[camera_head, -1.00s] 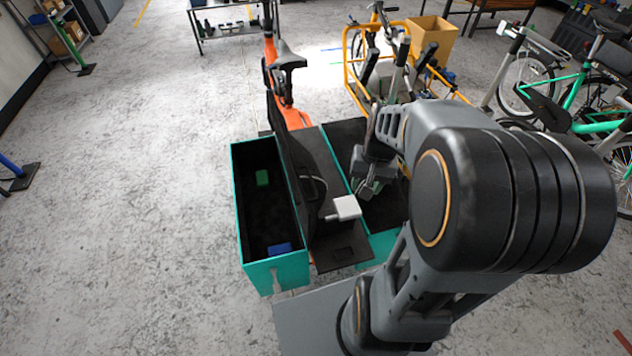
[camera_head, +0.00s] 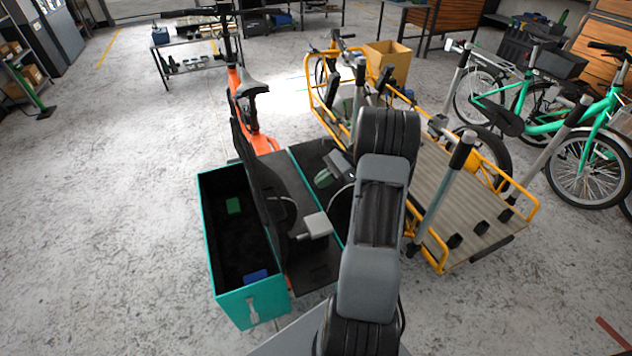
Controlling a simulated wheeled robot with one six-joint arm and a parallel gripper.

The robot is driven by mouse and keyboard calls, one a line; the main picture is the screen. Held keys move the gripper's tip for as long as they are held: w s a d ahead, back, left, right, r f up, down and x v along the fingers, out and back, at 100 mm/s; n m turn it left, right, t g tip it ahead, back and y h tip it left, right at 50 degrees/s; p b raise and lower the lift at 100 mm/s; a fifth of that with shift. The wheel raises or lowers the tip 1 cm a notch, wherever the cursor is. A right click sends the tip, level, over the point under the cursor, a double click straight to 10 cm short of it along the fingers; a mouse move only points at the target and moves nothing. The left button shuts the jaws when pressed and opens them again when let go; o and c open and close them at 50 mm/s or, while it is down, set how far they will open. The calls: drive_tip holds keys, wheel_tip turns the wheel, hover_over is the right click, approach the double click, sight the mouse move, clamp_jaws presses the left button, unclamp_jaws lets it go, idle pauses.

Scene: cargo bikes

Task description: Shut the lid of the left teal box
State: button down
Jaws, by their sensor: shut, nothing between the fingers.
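The left teal box (camera_head: 252,303) is open, with a dark interior holding a green block (camera_head: 233,205) and a blue block (camera_head: 256,276). Its black lid (camera_head: 259,190) stands raised, nearly upright, along the box's right edge. My gripper (camera_head: 326,178) is shut and empty, to the right of the lid and apart from it.
The orange bike (camera_head: 262,141) with a black saddle carries the boxes. A yellow-framed cargo bike (camera_head: 455,205) with a slatted deck stands close on the right. Green bikes (camera_head: 550,120) stand farther right. The floor left of the teal box is clear.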

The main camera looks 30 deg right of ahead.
drive_tip(key=x, duration=0.7)
hover_over(291, 212)
drive_tip(key=shift+s+d+r+p, duration=0.1)
drive_tip(key=shift+d+r+p, duration=0.1)
drive_tip(key=shift+r+p, duration=0.2)
drive_tip(key=shift+a+r, duration=0.1)
drive_tip(key=shift+a, duration=0.05)
